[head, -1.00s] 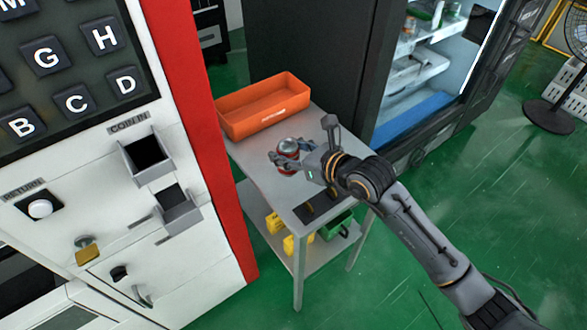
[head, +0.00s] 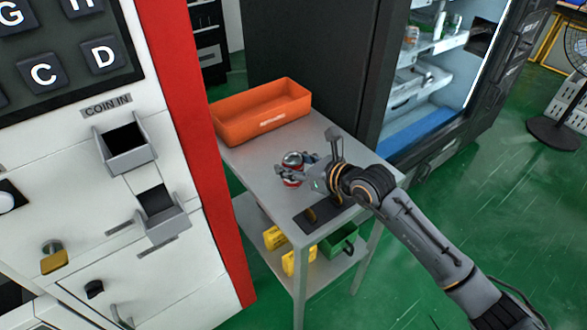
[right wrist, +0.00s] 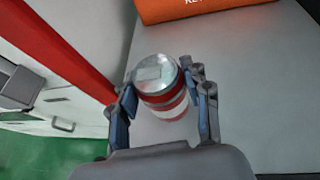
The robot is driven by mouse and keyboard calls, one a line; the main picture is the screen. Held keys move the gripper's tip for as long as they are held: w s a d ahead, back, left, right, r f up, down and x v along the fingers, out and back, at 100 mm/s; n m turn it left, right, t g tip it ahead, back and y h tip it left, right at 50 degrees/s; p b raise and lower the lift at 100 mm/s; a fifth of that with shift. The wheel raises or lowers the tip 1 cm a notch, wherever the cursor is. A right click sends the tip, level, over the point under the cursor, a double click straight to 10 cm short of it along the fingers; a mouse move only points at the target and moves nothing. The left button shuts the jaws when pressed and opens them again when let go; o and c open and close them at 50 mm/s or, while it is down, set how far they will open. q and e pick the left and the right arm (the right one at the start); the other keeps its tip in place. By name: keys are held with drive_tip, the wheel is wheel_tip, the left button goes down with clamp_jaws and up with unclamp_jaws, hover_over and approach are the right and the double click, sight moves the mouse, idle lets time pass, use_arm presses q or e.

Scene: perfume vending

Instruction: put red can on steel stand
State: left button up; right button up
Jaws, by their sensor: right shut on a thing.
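The red can (head: 292,172) has a silver top and a red and white side. It is at the top of the steel stand (head: 258,165), a grey table with a lower shelf. My right gripper (head: 296,170) is shut around the can from the right. In the right wrist view the can (right wrist: 162,85) sits between the two fingers (right wrist: 160,104), upright or slightly tilted, over the grey top. Whether its base touches the top I cannot tell. My left gripper is not in view.
An orange bin (head: 262,112) stands at the stand's back. A dark tray with coins (head: 324,215) lies at its front. Yellow items (head: 290,260) and a green box (head: 338,240) are on the lower shelf. The vending machine (head: 190,130) is close on the left; an open fridge (head: 425,75) stands behind.

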drive_tip(key=o, duration=1.2)
drive_tip(key=shift+o, duration=0.2)
drive_tip(key=shift+s+r, duration=0.1)
drive_tip(key=shift+r, duration=0.15)
drive_tip(key=p+v, duration=0.5)
drive_tip(key=v, duration=0.7)
drive_tip(key=shift+f, duration=0.1)
